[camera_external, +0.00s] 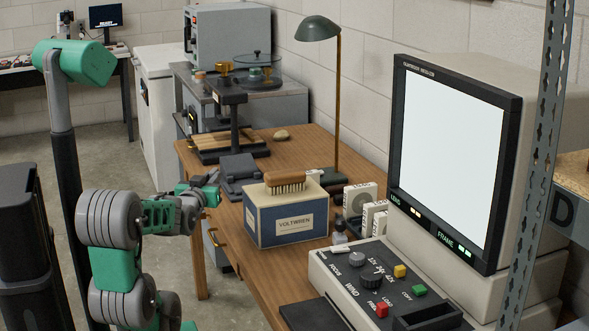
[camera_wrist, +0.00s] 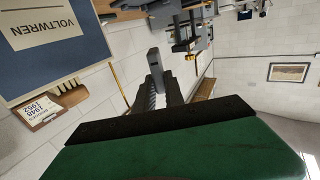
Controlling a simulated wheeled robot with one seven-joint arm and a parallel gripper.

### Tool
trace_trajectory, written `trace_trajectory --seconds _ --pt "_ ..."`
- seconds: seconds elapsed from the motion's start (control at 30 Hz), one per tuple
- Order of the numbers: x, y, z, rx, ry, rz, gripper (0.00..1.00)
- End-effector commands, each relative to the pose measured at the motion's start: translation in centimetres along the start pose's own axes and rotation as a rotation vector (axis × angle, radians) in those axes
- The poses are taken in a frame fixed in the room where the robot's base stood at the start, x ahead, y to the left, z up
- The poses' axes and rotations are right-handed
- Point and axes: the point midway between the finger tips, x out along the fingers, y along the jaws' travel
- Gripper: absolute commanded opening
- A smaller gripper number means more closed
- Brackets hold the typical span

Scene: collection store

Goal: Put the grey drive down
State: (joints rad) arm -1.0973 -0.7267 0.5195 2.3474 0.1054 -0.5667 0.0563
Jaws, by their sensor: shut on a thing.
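My gripper (camera_wrist: 157,78) is shut on a small grey piece, which I take as the grey drive (camera_wrist: 154,58); it sticks out past the fingertips in the wrist view. In the external view my gripper (camera_external: 213,190) is near the left edge of the wooden table (camera_external: 283,145), left of the blue and cream VOLTWREN box (camera_external: 285,220). The drive is too small to make out there. The wrist view is turned over, and the box (camera_wrist: 45,45) shows at its upper left.
A wooden brush (camera_external: 285,182) lies on the box. A dark grey device (camera_external: 240,175) sits behind my gripper. A lamp (camera_external: 337,100), small white boxes (camera_external: 360,200) and a large screen reader (camera_external: 455,150) stand to the right. Some bare tabletop shows in front of the VOLTWREN box.

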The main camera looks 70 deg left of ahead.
Motion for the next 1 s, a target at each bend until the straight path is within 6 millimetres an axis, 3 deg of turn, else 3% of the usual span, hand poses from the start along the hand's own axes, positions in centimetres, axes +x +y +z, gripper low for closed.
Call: trace_trajectory --seconds 0.1,0.27,0.37,0.5,0.77,0.83,1.0 --pt "-1.1 -0.1 -0.6 0.001 0.002 -0.001 0.00" --pt "-1.2 0.8 -1.5 0.001 -0.001 0.011 0.00" --pt "-0.9 3.0 -3.2 0.002 -0.002 0.037 0.00" --pt "-0.8 7.3 -6.1 0.003 -0.002 0.092 0.00" --pt "-2.3 14.4 -10.1 0.001 0.001 0.205 0.00" --pt "-3.0 15.5 -7.7 0.004 -0.006 0.241 0.00" --pt "-5.5 18.6 -4.0 0.003 -0.005 0.352 0.00"
